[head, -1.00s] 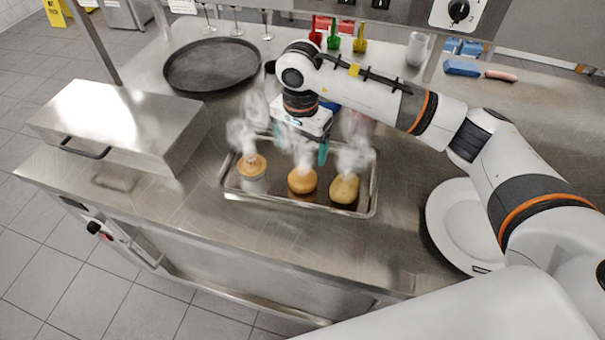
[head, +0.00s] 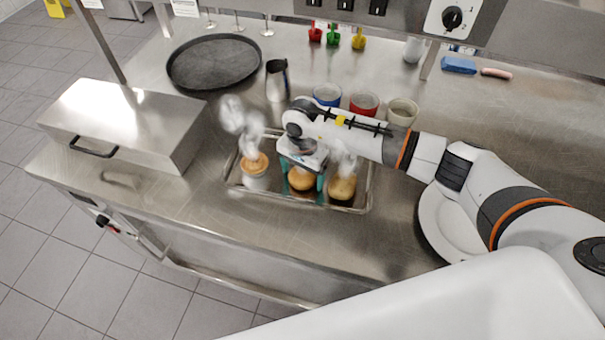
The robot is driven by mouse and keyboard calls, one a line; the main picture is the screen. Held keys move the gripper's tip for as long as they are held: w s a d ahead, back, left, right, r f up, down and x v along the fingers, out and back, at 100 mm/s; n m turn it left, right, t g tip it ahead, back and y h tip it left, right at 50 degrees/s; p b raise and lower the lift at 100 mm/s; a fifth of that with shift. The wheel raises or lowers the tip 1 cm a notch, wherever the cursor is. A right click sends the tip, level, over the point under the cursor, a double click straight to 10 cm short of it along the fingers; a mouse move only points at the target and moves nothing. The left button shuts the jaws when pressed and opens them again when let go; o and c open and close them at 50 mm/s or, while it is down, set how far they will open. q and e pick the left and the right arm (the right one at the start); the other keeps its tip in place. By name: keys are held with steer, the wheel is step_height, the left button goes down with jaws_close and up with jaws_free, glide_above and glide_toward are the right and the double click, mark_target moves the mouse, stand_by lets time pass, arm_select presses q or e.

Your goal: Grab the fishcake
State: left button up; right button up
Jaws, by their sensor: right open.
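A steel tray (head: 232,178) on the counter holds three steaming foods in a row. The middle one is a round golden-brown cake (head: 301,181), which looks like the fishcake. My right gripper (head: 302,177) points down over it, open, with one teal finger on each side of the cake. I cannot tell whether the fingers touch it. The gripper body hides the cake's upper part. My left gripper is not in view.
Close beside, in the tray, are a pale-sided round food (head: 255,170) on the left and a potato-like food (head: 342,187) on the right. A white plate (head: 432,222) lies right under my arm. Bowls (head: 402,112) and a metal jug (head: 277,82) stand behind. A steel box (head: 125,125) is at left.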

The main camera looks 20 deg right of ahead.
steer(key=c, duration=1.1)
steer(key=shift+r, duration=0.1)
